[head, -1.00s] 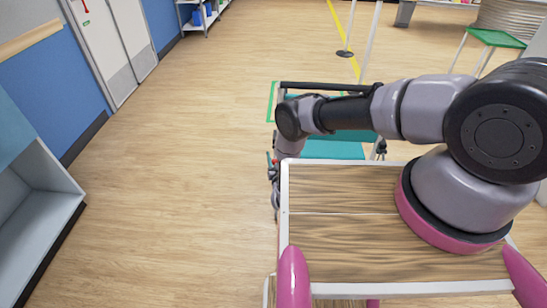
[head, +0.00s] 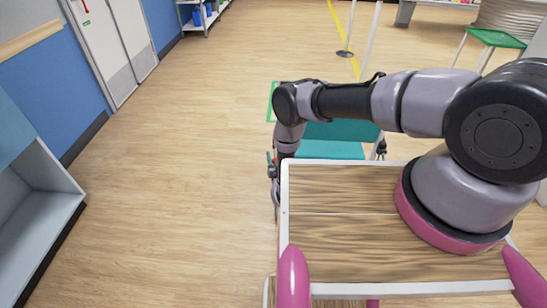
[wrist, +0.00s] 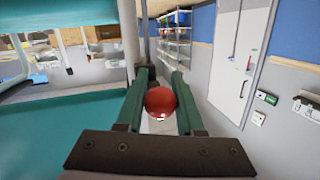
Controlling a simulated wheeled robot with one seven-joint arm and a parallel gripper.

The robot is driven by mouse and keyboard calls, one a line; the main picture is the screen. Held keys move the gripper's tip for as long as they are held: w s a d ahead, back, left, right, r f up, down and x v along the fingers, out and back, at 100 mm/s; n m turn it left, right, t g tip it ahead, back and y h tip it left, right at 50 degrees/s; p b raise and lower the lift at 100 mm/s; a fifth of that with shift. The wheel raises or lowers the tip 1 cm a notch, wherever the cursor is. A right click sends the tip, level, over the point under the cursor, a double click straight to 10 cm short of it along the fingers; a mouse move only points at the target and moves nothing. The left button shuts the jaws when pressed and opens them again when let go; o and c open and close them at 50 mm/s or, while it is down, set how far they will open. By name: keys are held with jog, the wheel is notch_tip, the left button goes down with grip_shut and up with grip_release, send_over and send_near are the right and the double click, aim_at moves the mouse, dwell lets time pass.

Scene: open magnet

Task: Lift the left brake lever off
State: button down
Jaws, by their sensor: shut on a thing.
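The red ball knob (wrist: 160,101) of the brake lever sits between the two green fingers of my gripper (wrist: 161,82) in the wrist view. My gripper is shut on the knob. The lever's shaft below the knob is hidden. In the head view my gripper reaches down beside the teal seat (head: 335,149), at its left side, just past the far left corner of my wooden top. A small reddish spot shows there, too small to tell apart clearly.
The teal surface also fills the left of the wrist view (wrist: 60,122). A dark upright post (wrist: 143,45) rises beyond the fingertips. Open wooden floor (head: 190,190) lies to the left. A white cabinet (head: 40,220) stands at the far left, a shelf (head: 205,15) at the back.

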jog(key=shift+s+r+m+g+h, duration=0.2)
jog(key=shift+r+g, duration=0.25)
jog(key=shift+g, duration=0.7)
jog(key=shift+w+r+m+g+h, duration=0.1)
jog(key=shift+r+m+g, duration=0.25)
jog(key=shift+g, duration=0.85)
jog(key=shift+s+r+m+g+h, duration=0.15)
jog(key=shift+r+g, duration=0.4)
jog(key=shift+g, duration=0.6)
jog(key=c, duration=0.5)
grip_release()
jog(key=shift+r, duration=0.1)
jog(key=shift+c, duration=0.2)
jog(key=v, duration=1)
jog(key=shift+s+r, duration=0.2)
jog(key=shift+r, duration=0.1)
jog(key=shift+d, duration=0.15)
